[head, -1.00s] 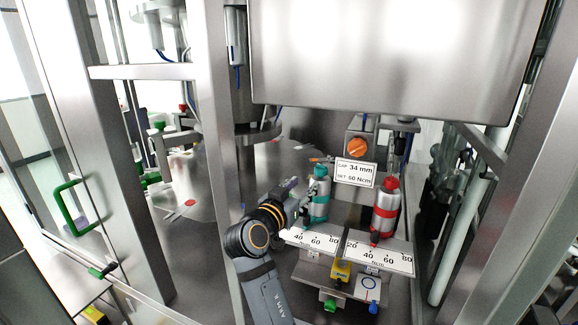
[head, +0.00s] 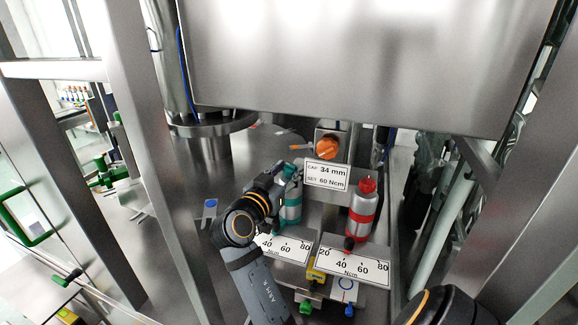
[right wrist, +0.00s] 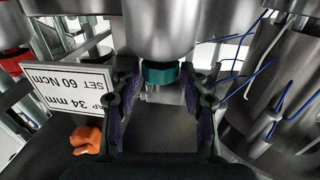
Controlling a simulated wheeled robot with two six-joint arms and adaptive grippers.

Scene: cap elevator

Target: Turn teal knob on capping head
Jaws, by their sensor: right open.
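The teal knob (head: 292,172) tops the left capping head, which also has a teal band (head: 289,214). In the right wrist view the knob (right wrist: 159,73) shows below a metal cylinder, between my fingers near their tips. My right gripper (right wrist: 164,82) is open, with one dark-padded finger on each side of the knob. I cannot tell whether either finger touches it. In the head view, my right gripper (head: 279,170) is at the knob's left and partly hides the capping head. My left gripper is not in view.
A red-topped capping head (head: 363,212) stands to the right. A sign (head: 326,175) reads 34 mm and 60 Ncm, beside an orange knob (head: 327,147). Torque scales (head: 352,262) lie in front. A large steel housing (head: 350,60) hangs above; frame posts flank the space.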

